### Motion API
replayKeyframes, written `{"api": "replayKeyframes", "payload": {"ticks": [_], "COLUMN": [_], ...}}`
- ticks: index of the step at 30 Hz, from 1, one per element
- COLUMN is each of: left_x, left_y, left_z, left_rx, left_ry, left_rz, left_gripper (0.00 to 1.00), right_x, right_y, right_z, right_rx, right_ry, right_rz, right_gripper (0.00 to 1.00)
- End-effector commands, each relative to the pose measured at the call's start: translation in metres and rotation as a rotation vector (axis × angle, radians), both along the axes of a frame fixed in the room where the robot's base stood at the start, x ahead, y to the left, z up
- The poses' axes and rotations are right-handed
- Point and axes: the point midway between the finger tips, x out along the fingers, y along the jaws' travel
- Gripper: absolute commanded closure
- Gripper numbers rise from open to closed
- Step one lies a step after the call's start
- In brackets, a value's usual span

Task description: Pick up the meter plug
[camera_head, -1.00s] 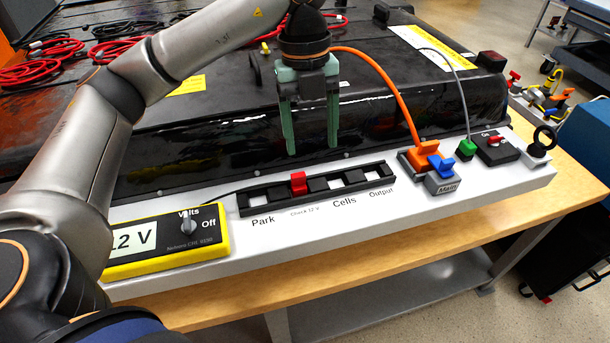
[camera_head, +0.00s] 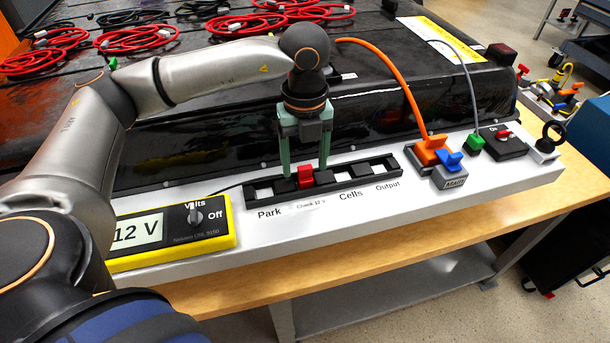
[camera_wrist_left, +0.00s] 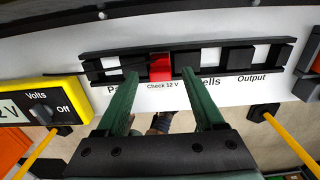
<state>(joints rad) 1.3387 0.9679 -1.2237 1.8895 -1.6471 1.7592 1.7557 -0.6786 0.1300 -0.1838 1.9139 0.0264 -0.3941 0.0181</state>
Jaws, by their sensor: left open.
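The meter plug, a red block (camera_head: 305,176), sits in a slot of the black rail (camera_head: 364,183), at the "Check 12 V" label. It also shows in the left wrist view (camera_wrist_left: 160,68). My left gripper (camera_head: 306,172) is open with its green fingers pointing down, one on either side of the red plug in the head view. In the left wrist view, the fingertips (camera_wrist_left: 158,76) also appear left and right of it, with visible gaps. I cannot tell whether they are level with the plug. A yellow meter (camera_head: 226,236) reading 12 V stands left of the rail.
Right of the rail are an orange connector (camera_head: 432,152) with a blue lever (camera_head: 446,161), a green plug (camera_head: 475,142) and a black switch box (camera_head: 506,146). The black battery pack (camera_head: 220,150) rises behind the white strip. Red cables (camera_head: 137,38) lie on top.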

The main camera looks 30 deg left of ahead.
Motion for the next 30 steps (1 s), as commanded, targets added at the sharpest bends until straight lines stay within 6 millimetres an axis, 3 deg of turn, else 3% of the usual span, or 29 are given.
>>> {"api": "replayKeyframes", "payload": {"ticks": [4, 12, 30], "left_x": [0.000, 0.001, 0.001], "left_y": [0.000, 0.000, 0.000], "left_z": [-0.016, -0.019, -0.019], "left_rx": [0.000, -0.001, -0.001], "left_ry": [0.000, -0.001, -0.002], "left_rz": [0.002, 0.001, 0.001], "left_gripper": [0.30, 0.30, 0.97], "right_x": [0.000, 0.000, 0.000], "right_y": [0.000, 0.000, 0.000], "right_z": [0.001, 0.001, 0.001], "right_rx": [-0.001, -0.001, -0.001], "right_ry": [0.000, 0.000, 0.000], "right_rz": [0.001, 0.001, 0.001], "right_gripper": [0.57, 0.57, 0.57]}}
